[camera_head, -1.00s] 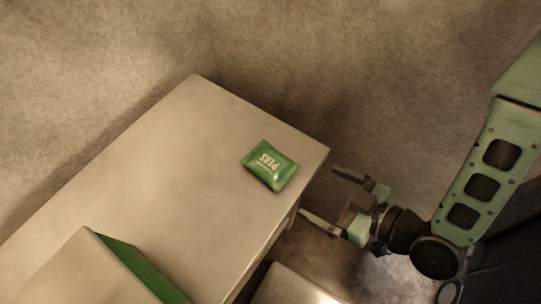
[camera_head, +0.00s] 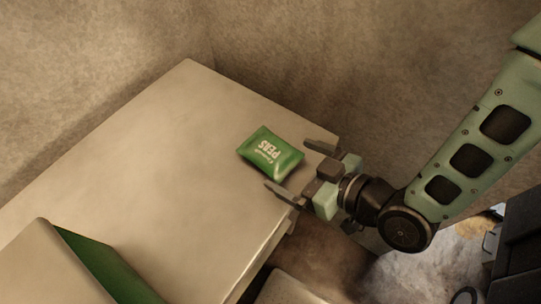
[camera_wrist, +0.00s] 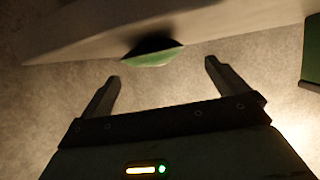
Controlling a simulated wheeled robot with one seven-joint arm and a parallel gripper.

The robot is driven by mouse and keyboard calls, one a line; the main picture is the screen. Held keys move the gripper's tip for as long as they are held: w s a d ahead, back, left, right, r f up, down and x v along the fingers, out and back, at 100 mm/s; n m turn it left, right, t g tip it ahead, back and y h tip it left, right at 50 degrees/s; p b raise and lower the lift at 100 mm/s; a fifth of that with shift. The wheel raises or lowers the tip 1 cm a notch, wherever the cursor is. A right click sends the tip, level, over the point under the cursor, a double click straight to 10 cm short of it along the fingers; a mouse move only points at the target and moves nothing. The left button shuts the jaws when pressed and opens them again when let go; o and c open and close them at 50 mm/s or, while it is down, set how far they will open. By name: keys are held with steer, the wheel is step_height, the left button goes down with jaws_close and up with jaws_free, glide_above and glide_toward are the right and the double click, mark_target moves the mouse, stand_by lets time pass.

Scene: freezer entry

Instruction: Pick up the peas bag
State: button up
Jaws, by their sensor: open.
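The green peas bag (camera_head: 270,153) lies flat on the pale tabletop (camera_head: 170,160), near its right corner. White PEAS lettering shows on it. My gripper (camera_head: 294,167) is open and empty, its two fingers pointing left toward the bag from the table's right edge. In the head view the fingertips come up to the bag's right side; whether they touch it I cannot tell. In the wrist view the bag (camera_wrist: 152,56) shows as a green, partly dark shape ahead of the open fingers (camera_wrist: 163,70), in line with the gap between them.
A pale box-like thing with a green side (camera_head: 95,262) stands at the lower left of the table. A light surface (camera_head: 285,290) shows low beside the table. The tabletop left of the bag is clear. Another green thing (camera_wrist: 311,45) is at the wrist view's right edge.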

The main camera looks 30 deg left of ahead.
mark_target(269, 150)
steer(key=p+x, duration=0.1)
steer(key=x, duration=0.4)
steer(key=p+x, duration=0.1)
steer(key=x, duration=0.2)
steer(key=shift+w+a+p, duration=0.1)
steer(key=shift+w+p, duration=0.25)
steer(key=c, duration=1.2)
steer(key=shift+o, duration=0.2)
steer(key=shift+r, duration=0.15)
